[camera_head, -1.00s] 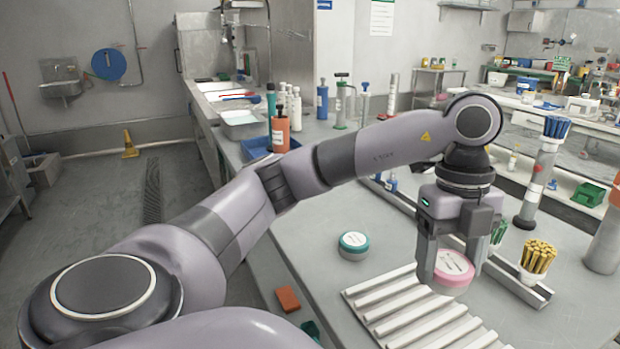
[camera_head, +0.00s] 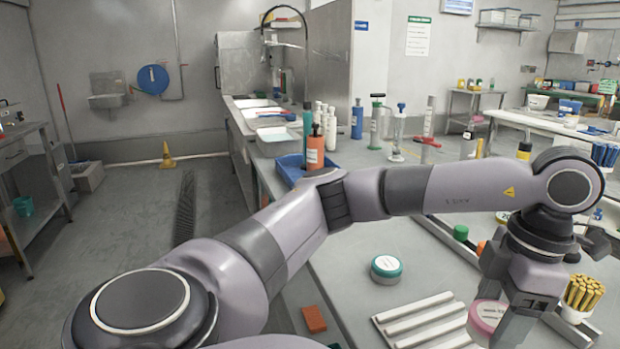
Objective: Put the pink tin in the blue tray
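The pink tin (camera_head: 484,318) is round with a pale label on top, at the lower right. My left gripper (camera_head: 508,318) points down with its fingers around the tin and appears shut on it. One finger covers the tin's right side, and the far finger is hidden. I cannot tell how high the tin is above the table. The blue tray (camera_head: 289,171) is on the counter further back. My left arm crosses in front of its near edge. My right gripper is not in view.
A gold bundle in a cup (camera_head: 580,295) is right of my gripper.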

